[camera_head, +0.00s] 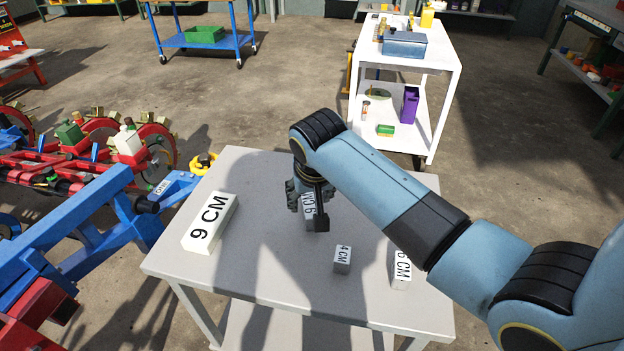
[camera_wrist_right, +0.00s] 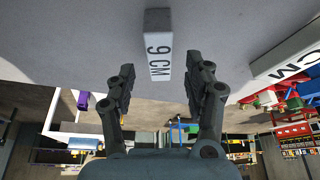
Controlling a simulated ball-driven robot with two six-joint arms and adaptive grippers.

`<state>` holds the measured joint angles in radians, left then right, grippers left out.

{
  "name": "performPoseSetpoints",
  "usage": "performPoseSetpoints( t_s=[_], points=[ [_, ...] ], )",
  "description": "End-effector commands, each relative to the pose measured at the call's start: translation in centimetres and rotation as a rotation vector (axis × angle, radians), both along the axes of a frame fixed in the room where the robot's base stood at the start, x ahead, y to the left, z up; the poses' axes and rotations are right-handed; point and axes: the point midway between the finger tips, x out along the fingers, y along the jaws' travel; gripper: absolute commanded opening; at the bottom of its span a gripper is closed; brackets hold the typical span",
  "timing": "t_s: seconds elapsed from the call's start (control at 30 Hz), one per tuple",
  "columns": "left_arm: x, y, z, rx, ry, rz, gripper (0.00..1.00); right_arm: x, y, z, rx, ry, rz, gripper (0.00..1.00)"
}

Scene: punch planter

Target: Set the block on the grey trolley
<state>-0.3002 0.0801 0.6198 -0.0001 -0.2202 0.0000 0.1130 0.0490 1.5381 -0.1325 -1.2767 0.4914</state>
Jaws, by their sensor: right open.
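A grey table with a lower shelf (camera_head: 262,280) stands in front of me and matches the grey trolley; I see no wheels on it. Several white labelled blocks stand on its top. My right gripper (camera_head: 312,208) is open and points down over one small block (camera_head: 309,221), partly hiding it. In the right wrist view this block (camera_wrist_right: 157,50) shows between the open fingers (camera_wrist_right: 160,75), with no clear contact. Its label reads 9 CM there, though 6 and 9 are hard to tell apart. My left gripper is out of view.
A large 9 CM block (camera_head: 210,222) lies at the table's left. A 4 CM block (camera_head: 342,259) and a 6 CM block (camera_head: 401,270) stand at the front right. Red and blue machinery (camera_head: 90,225) crowds the left side. A white cart (camera_head: 440,90) stands behind.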

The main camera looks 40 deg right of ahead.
Motion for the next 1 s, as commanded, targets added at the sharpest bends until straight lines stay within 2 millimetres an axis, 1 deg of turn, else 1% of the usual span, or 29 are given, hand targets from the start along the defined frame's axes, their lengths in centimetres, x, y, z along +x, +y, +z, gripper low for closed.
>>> performPoseSetpoints(
  t_s=[0.03,0.2,0.37,0.53,1.0],
  points=[
    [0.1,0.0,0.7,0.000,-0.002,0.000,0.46,-0.4,0.3,1.5,0.001,-0.003,0.000,0.52],
    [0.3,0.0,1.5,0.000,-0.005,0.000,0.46,-1.6,0.8,4.8,0.001,-0.004,-0.001,0.52],
    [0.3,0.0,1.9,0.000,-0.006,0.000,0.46,-2.4,1.2,6.6,0.000,-0.001,-0.001,0.52],
    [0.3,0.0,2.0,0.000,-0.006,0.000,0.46,-2.6,1.3,7.1,-0.001,0.000,0.000,0.52],
    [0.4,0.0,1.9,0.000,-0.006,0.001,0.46,-2.6,1.3,7.1,-0.001,0.000,0.000,0.52]
  ],
)
